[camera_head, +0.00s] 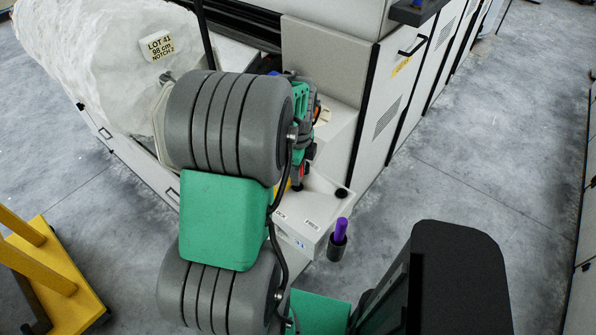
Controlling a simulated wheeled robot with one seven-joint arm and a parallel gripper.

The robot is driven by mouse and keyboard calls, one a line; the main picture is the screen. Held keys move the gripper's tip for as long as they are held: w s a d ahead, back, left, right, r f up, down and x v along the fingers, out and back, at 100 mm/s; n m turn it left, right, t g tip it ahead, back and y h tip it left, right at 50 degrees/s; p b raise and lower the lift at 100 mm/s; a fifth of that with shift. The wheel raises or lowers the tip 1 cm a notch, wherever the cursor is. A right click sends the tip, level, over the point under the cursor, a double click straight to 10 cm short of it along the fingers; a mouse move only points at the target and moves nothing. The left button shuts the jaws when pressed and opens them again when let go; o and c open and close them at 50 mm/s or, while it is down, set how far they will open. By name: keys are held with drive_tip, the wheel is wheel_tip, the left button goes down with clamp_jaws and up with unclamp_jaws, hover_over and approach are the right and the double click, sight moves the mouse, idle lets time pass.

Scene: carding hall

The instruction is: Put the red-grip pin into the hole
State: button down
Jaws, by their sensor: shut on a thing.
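My gripper (299,172) is mostly hidden behind my own arm, above the white machine ledge. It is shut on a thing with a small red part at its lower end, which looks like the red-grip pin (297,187). The rest of the pin is hidden, so its tilt cannot be told. Other openings in the ledge may be hidden by my arm.
A purple-handled piece (340,231) stands in a dark cup (336,248) at the ledge's front corner. A tall white cabinet (385,110) rises behind. A wrapped white roll (85,50) is at the left, a yellow frame (50,270) at lower left. Floor at right is clear.

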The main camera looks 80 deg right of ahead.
drive_tip(key=shift+f+b, duration=0.35)
drive_tip(key=shift+f, duration=0.25)
drive_tip(key=c, duration=1.1)
unclamp_jaws()
drive_tip(key=shift+o, duration=0.2)
drive_tip(key=shift+r, duration=0.1)
wheel_tip(320, 180, up, 8)
drive_tip(key=shift+f+b, duration=0.15)
drive_tip(key=shift+b, duration=0.25)
drive_tip(key=w+a+r+n+t+h, duration=0.1)
drive_tip(key=w+a+r+n, duration=0.1)
drive_tip(key=w+a+n, duration=0.75)
drive_tip(key=w+a+r+n, duration=0.1)
drive_tip(key=w+a+n, duration=0.5)
drive_tip(key=w, duration=0.6)
drive_tip(key=w+a+n+t, duration=0.1)
drive_tip(key=w+a+n, duration=0.1)
drive_tip(key=a+n, duration=0.9)
drive_tip(key=w+a+n+t+y, duration=0.1)
drive_tip(key=w+a+n, duration=0.1)
drive_tip(key=a+n, duration=0.9)
drive_tip(key=a, duration=0.3)
drive_tip(key=shift+a+r+t, duration=0.3)
drive_tip(key=shift+a+r, duration=0.05)
drive_tip(key=shift+a, duration=0.05)
